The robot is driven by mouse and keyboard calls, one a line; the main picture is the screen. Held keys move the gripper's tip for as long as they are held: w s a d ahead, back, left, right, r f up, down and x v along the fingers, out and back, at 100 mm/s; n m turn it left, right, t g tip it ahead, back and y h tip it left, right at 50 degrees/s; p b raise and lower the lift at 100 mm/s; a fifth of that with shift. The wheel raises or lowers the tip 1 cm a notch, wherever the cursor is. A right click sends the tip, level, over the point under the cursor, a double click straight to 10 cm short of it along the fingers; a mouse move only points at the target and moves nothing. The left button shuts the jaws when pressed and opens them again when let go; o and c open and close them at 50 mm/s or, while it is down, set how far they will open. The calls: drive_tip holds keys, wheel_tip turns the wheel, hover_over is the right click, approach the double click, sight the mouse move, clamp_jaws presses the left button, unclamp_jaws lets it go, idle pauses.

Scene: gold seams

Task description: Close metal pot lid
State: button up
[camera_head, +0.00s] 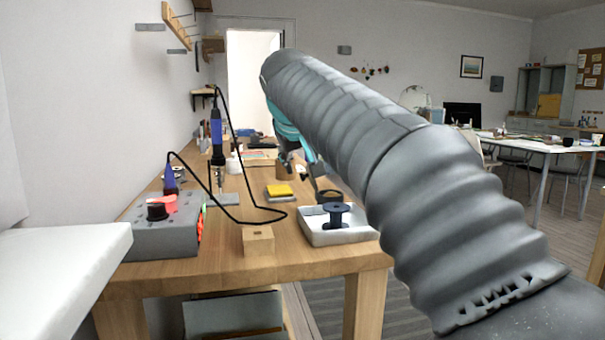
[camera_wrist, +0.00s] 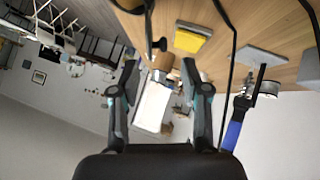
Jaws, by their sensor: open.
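My gripper (camera_wrist: 159,70) is open and empty, with its two fingers apart in the wrist view. In the head view my arm hides much of it, over the far half of the workbench. A small brownish round container (camera_wrist: 163,61) shows beyond and between the fingertips in the wrist view. A similar brownish container (camera_head: 283,164) stands partly hidden by the gripper in the head view. I cannot tell whether it is the metal pot, and I cannot make out a lid or its position.
Black cables loop over the left side. A white wall stands at left.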

sight(303, 177)
drive_tip(key=shift+x, duration=2.5)
clamp_jaws()
